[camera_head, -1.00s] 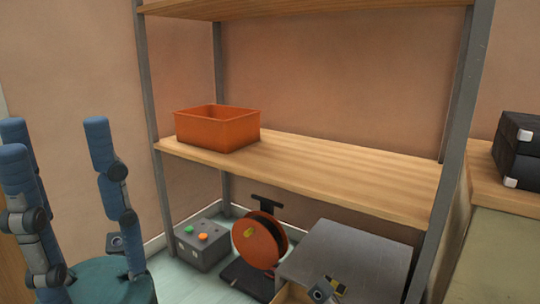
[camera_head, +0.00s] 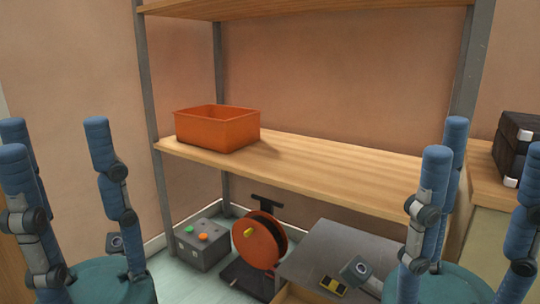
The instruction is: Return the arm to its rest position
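My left gripper (camera_head: 56,140) stands at the lower left, its blue jointed fingers pointing up and spread apart from its teal palm. It is open, with nothing between the fingers. My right gripper (camera_head: 486,152) stands at the lower right in much the same upright pose. Its blue fingers are also spread and empty, and one of them stands in front of the shelf's right post. The picture edge cuts off part of its right side. Neither gripper appears to touch anything.
An orange bin (camera_head: 218,130) sits on the wooden shelf (camera_head: 320,172). Below are a grey box with coloured buttons (camera_head: 203,245), an orange reel (camera_head: 258,240) and a grey-topped box (camera_head: 325,253) with a small yellow-black object (camera_head: 333,285). Black cases (camera_head: 516,150) stand at right.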

